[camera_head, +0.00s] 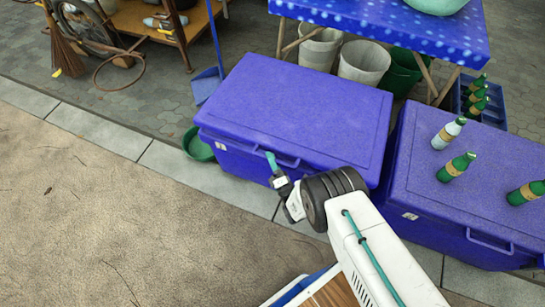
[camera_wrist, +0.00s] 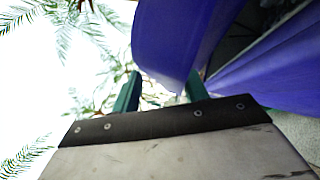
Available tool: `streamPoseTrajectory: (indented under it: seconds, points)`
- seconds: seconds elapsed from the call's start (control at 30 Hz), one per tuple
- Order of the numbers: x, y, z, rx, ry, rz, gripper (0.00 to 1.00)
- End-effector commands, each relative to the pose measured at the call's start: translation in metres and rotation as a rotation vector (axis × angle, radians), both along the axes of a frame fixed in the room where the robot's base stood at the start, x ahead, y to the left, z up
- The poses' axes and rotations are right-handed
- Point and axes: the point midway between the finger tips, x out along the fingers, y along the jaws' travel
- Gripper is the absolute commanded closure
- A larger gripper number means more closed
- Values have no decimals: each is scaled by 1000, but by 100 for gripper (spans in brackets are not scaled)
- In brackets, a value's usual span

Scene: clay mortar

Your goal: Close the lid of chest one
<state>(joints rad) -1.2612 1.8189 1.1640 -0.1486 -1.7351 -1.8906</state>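A blue chest (camera_head: 225,150) stands in the middle of the head view, with its blue lid (camera_head: 300,105) lying over the top. A second blue chest (camera_head: 470,185) stands to its right. No label shows which is chest one. My gripper (camera_head: 273,163) is at the front of the middle chest, by its handle and lid edge. In the wrist view, my gripper's (camera_wrist: 162,88) green fingers are apart. A curved blue surface (camera_wrist: 180,45) reaches down close to the fingers, with a dark gap to its right. I cannot tell whether they touch.
Green-and-white bottles (camera_head: 455,167) stand on the right chest. A blue crate (camera_head: 482,105) of bottles is behind it. A blue-covered table (camera_head: 385,20) with buckets beneath stands behind. The paving at left front is clear.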

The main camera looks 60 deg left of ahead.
Motion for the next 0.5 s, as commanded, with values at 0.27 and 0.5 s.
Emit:
streamPoseTrajectory:
  seconds: [0.27,0.5]
  points:
    - [4,2,4,8,-2,-7,61]
    - [4,2,4,8,-2,-7,61]
